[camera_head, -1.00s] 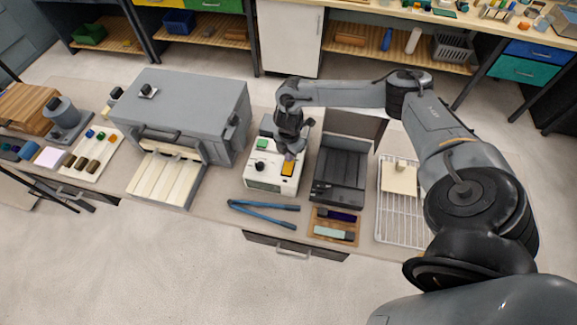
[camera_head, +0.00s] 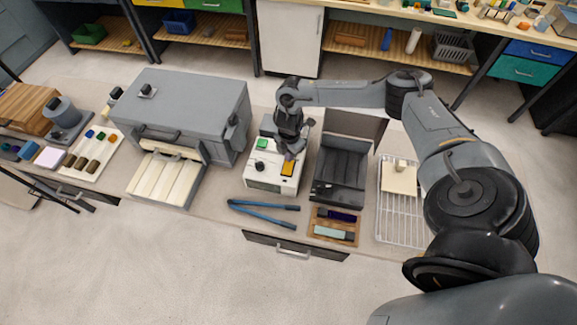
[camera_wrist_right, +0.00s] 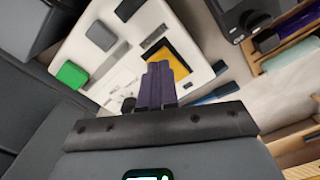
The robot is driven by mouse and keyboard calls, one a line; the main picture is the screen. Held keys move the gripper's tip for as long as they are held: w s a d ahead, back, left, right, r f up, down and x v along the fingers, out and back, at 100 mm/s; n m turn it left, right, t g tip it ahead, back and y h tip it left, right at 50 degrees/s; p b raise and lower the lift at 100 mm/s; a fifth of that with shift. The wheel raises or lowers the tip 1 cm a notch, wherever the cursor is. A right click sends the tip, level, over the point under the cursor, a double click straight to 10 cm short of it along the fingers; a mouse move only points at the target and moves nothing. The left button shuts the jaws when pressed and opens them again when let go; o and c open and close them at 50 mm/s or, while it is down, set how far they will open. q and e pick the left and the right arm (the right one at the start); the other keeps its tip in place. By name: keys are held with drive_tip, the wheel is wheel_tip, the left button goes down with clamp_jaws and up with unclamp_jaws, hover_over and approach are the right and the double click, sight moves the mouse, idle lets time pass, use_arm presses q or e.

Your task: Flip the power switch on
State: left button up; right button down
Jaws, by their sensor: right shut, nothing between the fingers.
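A white box-shaped device (camera_head: 262,182) stands on the bench in the head view. It has a green button (camera_head: 262,143) at its far left and a yellow-orange plate (camera_head: 288,169) at its right. The right wrist view also shows the device (camera_wrist_right: 92,14), the green button (camera_wrist_right: 71,75), and the yellow plate (camera_wrist_right: 178,62) with a dark part beside it. My right gripper (camera_head: 291,154) is over the device at the yellow plate. Its purple fingers (camera_wrist_right: 158,67) are together and empty, covering part of the plate. Contact cannot be told. My left gripper is not in view.
A grey oven-like box (camera_head: 190,95) stands left of the device, and a black open case (camera_head: 341,172) is close on its right. Blue-handled tongs (camera_head: 265,214) lie in front. A wire rack (camera_head: 402,225) is further right. Little free room lies beside the device.

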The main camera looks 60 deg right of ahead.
drive_tip(key=shift+f+b, duration=0.3)
drive_tip(key=shift+f, duration=0.2)
drive_tip(key=shift+f+b, duration=0.35)
drive_tip(key=shift+f, duration=0.2)
idle(0.4)
drive_tip(key=shift+r, duration=0.15)
wheel_tip(320, 180, up, 3)
drive_tip(key=p, duration=0.3)
wheel_tip(320, 180, up, 4)
drive_tip(key=p, duration=0.4)
idle(0.4)
